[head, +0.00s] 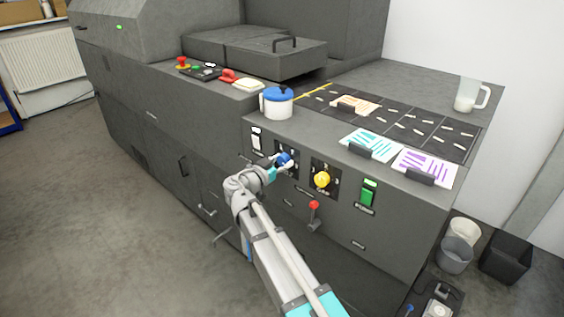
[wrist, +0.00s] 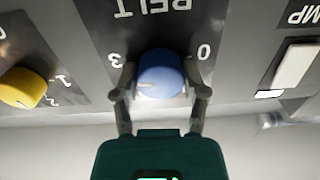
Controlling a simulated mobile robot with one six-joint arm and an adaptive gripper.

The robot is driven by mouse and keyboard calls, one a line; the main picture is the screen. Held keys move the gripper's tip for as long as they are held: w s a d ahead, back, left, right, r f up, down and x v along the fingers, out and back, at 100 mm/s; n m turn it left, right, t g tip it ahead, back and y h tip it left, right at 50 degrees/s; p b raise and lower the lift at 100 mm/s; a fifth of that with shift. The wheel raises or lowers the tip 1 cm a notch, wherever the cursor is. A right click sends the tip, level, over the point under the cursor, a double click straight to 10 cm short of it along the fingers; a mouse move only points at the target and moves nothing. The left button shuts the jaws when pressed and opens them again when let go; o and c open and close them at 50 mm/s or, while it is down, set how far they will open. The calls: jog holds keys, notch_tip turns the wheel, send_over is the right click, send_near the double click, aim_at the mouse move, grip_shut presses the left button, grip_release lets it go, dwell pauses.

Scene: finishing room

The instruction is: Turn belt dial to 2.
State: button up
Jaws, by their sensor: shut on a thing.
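The blue belt dial (head: 285,158) is on the front panel of the dark grey machine, left of a yellow dial (head: 322,180). In the wrist view the blue dial (wrist: 160,72) sits below the upside-down word BELT, with a 3 to its left and a 0 to its right. A pale mark shows on its lower left side. The other numbers are hidden, so I cannot tell which number it points to. My gripper (head: 281,165) is shut on the dial, one finger on each side in the wrist view (wrist: 162,84).
A red-knobbed lever (head: 314,207) and a green switch (head: 369,191) are right of the dial. A white rocker switch (head: 256,139) is left of it. A blue-lidded pot (head: 277,103) stands on the ledge above. Bins (head: 456,254) stand on the floor at right.

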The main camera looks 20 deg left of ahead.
jog(key=n, duration=0.6)
jog(key=shift+n, duration=0.4)
jog(key=n, duration=0.6)
jog(key=shift+r, duration=0.1)
jog(key=o, duration=1.2)
jog(key=shift+c, duration=0.2)
jog(key=v, duration=1.2)
